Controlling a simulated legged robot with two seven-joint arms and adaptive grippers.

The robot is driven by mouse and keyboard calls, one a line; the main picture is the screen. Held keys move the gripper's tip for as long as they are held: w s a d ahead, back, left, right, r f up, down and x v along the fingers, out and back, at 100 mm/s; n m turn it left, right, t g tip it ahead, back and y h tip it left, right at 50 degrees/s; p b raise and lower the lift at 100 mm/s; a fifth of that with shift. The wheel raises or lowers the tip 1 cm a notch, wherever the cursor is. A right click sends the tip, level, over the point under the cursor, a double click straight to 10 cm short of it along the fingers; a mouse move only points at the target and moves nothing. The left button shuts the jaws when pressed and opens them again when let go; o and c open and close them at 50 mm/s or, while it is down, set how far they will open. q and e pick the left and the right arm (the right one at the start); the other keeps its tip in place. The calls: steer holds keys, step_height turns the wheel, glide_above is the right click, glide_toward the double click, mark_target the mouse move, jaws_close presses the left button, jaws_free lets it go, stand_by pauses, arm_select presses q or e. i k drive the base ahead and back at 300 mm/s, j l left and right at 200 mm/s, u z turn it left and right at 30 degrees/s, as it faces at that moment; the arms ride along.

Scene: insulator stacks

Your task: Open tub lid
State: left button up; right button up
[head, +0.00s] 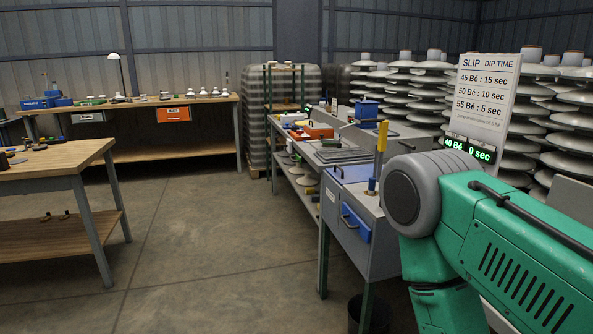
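No thing in view is clearly a tub lid. A grey dipping station (370,262) stands right of centre, with a blue-edged top (346,173) and a blue front piece with a handle (356,222). An upright yellow handle (382,137) rises from its top. I cannot tell whether the tub is part of this station. A green arm link with a grey round joint in the right foreground hides the station's right side. Neither of my grippers shows in the head view.
A sign (487,92) above a green readout (467,149) reads "SLIP DIP TIME". Insulator stacks (420,80) stand behind. A wooden table (70,160) is at left, a workbench (190,100) at the back. A dark bin (368,315) stands below the station. The middle floor is clear.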

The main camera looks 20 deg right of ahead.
mark_target(358, 173)
steer(key=i+z, duration=0.2)
steer(key=i, duration=0.3)
steer(key=i+j+z, duration=0.2)
steer(key=i, duration=0.25)
steer(key=i+j+z, duration=0.15)
steer(key=i, duration=0.3)
